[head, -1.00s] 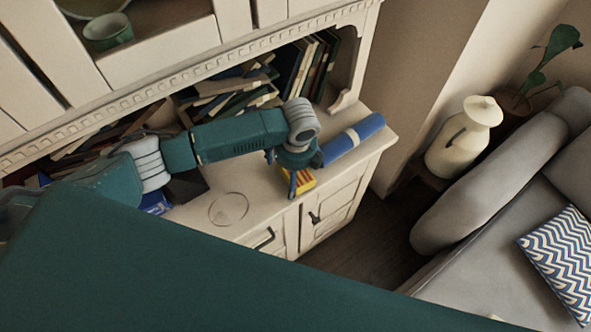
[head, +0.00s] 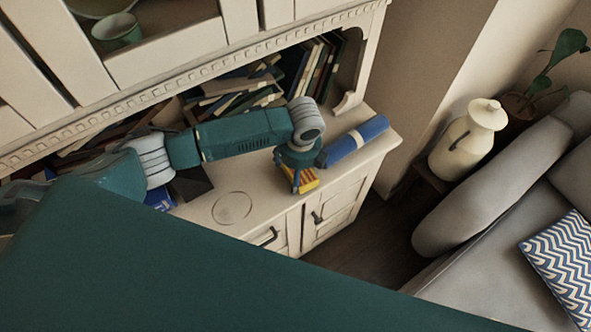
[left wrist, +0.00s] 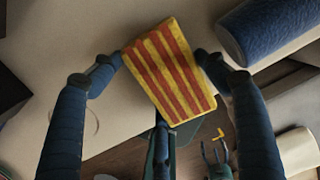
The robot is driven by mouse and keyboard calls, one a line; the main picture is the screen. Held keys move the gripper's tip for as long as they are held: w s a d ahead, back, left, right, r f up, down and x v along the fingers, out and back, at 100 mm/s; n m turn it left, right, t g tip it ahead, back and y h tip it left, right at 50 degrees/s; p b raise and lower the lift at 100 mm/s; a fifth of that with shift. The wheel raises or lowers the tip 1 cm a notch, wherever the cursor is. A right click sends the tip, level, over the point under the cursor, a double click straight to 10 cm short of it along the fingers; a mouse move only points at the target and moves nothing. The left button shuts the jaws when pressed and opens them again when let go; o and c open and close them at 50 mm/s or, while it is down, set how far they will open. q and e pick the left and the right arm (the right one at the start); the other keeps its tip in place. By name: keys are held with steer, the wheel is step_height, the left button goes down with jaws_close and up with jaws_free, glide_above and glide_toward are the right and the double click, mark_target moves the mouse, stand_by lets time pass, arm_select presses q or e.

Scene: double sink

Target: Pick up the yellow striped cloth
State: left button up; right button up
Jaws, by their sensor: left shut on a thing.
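The yellow striped cloth (head: 308,180) is a small flat block with yellow and red stripes, near the front edge of the cabinet's ledge. It also shows large and tilted in the left wrist view (left wrist: 168,72). My left gripper (head: 299,178) points down and is shut on the cloth. In the left wrist view, its two fingers (left wrist: 160,62) press on opposite sides of it. I cannot tell clearly whether the cloth touches the ledge.
A blue roll (head: 355,140) lies on the ledge (head: 262,205) close to the right of my gripper. Books (head: 240,88) fill the shelf behind my arm. A faint ring (head: 232,208) marks the bare ledge. A sofa (head: 500,195) and cream jug (head: 467,140) stand to the right.

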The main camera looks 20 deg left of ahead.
arm_select(q)
step_height(320, 180, up, 9)
steer(key=p, duration=0.8)
steer(key=shift+f, duration=0.2)
step_height(320, 180, up, 11)
steer(key=shift+f, duration=0.1)
